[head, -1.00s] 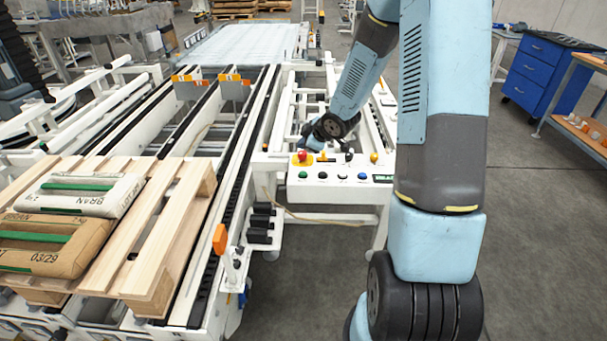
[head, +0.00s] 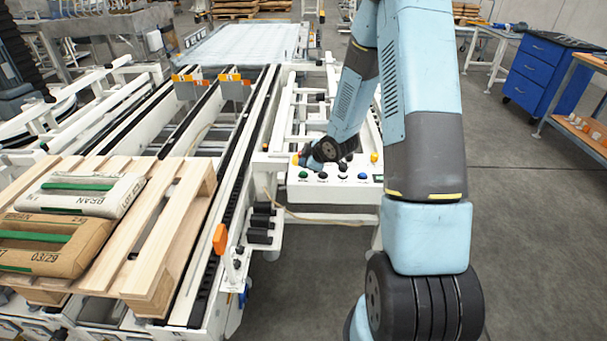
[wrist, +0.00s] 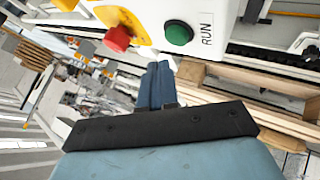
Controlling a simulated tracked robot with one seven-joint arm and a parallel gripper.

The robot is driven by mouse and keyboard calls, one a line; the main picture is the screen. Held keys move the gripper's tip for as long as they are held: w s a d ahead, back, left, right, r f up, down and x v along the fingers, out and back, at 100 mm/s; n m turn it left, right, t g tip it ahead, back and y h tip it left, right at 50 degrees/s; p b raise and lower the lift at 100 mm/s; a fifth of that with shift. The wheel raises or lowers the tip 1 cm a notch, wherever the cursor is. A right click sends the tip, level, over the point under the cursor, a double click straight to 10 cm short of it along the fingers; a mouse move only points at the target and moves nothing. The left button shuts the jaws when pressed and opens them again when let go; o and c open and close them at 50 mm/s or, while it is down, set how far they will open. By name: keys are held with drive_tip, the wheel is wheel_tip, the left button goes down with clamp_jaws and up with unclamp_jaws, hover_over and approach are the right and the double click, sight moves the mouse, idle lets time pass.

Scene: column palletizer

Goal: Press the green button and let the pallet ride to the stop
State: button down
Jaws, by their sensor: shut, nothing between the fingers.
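The green button (head: 303,174) sits at the left end of the white control panel (head: 335,201). In the wrist view the green button (wrist: 179,33) stands beside a RUN label. My gripper (wrist: 158,68) is shut and empty, its blue fingertips just short of the panel and a little below the button in that picture; I see no contact. Orange-topped stops (head: 230,78) stand farther along the conveyor.
A red emergency knob (wrist: 118,38) on a yellow plate is close to the green button. Black, blue and yellow controls line the rest of the panel. A blue drawer cabinet (head: 543,75) stands at the right, with open floor before it.

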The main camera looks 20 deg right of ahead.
drive_tip(key=shift+f, duration=0.6)
